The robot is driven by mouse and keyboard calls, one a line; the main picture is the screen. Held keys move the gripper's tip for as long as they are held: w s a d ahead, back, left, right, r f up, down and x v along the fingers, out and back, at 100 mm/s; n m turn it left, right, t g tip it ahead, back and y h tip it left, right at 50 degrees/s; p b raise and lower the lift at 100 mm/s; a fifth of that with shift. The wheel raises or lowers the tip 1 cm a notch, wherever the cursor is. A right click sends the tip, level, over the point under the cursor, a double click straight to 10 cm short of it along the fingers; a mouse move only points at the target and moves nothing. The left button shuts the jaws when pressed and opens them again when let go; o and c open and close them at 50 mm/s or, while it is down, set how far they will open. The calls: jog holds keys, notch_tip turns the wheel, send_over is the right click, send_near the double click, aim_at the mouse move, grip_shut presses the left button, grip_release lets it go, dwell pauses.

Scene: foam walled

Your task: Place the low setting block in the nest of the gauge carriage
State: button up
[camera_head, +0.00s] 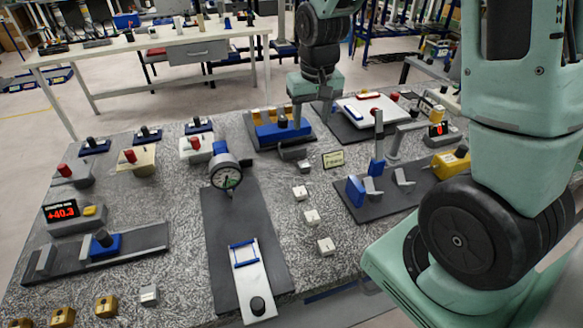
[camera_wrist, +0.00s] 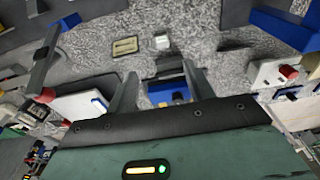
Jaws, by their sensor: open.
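My gripper (camera_head: 297,118) is open over the blue fixture (camera_head: 285,133) at the back middle of the bench. In the wrist view its fingers (camera_wrist: 160,85) stand apart, with a dark grey block-like piece (camera_wrist: 170,64) and blue part of the fixture between them; contact cannot be told. The grey piece shows in the head view (camera_head: 292,152). Several small pale blocks, one (camera_head: 312,218) among them, stand in a row to the right of the gauge; which is the low one I cannot tell. The gauge carriage (camera_head: 258,283) is a white plate with an apparently empty blue-framed nest (camera_head: 245,253), in front of the dial gauge (camera_head: 226,177).
A small plaque (camera_head: 333,159) lies right of the gripper. A dark right-hand fixture plate (camera_head: 385,203) carries upright blue and grey parts. A red display unit (camera_head: 62,212) and yellow numbered blocks (camera_head: 106,305) stand at left. Speckled bench surface is free around the pale blocks.

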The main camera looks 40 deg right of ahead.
jog(key=p, duration=0.1)
send_over(304, 164)
jog(key=s, duration=0.1)
jog(key=f, duration=1)
jog(key=shift+s+a+f, duration=0.1)
jog(key=shift+s+f, duration=0.1)
jog(key=shift+f, duration=0.1)
jog(key=shift+w+f+p, duration=0.2)
jog(key=shift+f+p, duration=0.05)
jog(key=shift+f, duration=0.6)
jog(key=shift+w+f+p, duration=0.2)
jog(key=shift+w+f, duration=0.05)
jog(key=shift+f, duration=0.6)
jog(key=shift+w+f+p, duration=0.2)
jog(key=shift+f+p, duration=0.05)
jog(key=shift+f, duration=0.6)
grip_shut()
